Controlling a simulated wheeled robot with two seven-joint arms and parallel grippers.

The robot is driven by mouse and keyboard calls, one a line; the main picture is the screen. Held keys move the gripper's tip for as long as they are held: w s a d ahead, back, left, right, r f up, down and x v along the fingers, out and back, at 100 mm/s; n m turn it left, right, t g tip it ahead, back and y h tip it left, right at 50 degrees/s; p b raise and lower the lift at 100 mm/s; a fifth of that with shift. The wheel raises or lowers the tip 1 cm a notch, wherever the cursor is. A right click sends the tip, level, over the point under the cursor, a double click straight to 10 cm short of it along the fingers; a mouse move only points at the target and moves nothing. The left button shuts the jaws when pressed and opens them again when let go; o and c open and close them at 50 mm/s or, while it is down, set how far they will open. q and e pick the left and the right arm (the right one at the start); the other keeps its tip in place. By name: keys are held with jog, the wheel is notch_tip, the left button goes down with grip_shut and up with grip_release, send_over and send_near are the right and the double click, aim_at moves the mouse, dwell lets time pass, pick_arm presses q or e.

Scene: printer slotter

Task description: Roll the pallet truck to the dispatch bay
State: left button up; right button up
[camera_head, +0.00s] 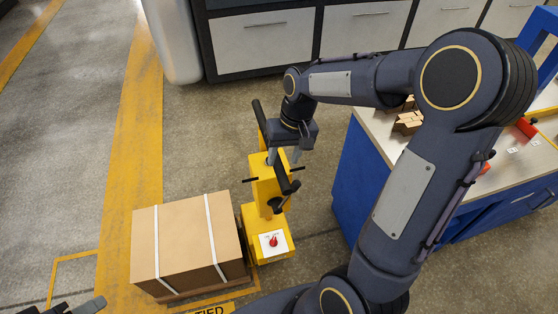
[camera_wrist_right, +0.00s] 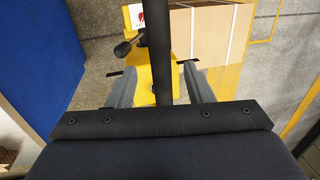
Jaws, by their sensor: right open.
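The yellow pallet truck (camera_head: 250,222) stands on the floor near the middle of the head view, and its yellow body shows in the wrist view (camera_wrist_right: 140,48). A black handle bar (camera_wrist_right: 160,50) runs between the two fingers of my right gripper (camera_head: 284,157), which is open around it; contact is not clear. A large strapped cardboard box (camera_head: 180,245) sits on a pallet beside the truck, at its left. Part of my left gripper (camera_head: 88,306) shows at the bottom left edge, mostly cut off. I cannot tell which floor area is the dispatch bay.
A blue workbench (camera_head: 362,175) stands close to the truck's right, with small brown blocks (camera_head: 408,122) on it. White cabinets (camera_head: 262,42) line the back. A broad yellow floor stripe (camera_head: 133,120) runs at left, with open grey floor (camera_head: 65,130) beyond it.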

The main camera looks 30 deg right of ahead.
aim_at(281, 167)
jog(key=shift+w+a+f, duration=0.1)
jog(key=shift+a+f, duration=0.1)
jog(key=shift+f, duration=0.75)
jog(key=shift+a+f, duration=0.2)
jog(key=shift+f, duration=0.7)
grip_shut()
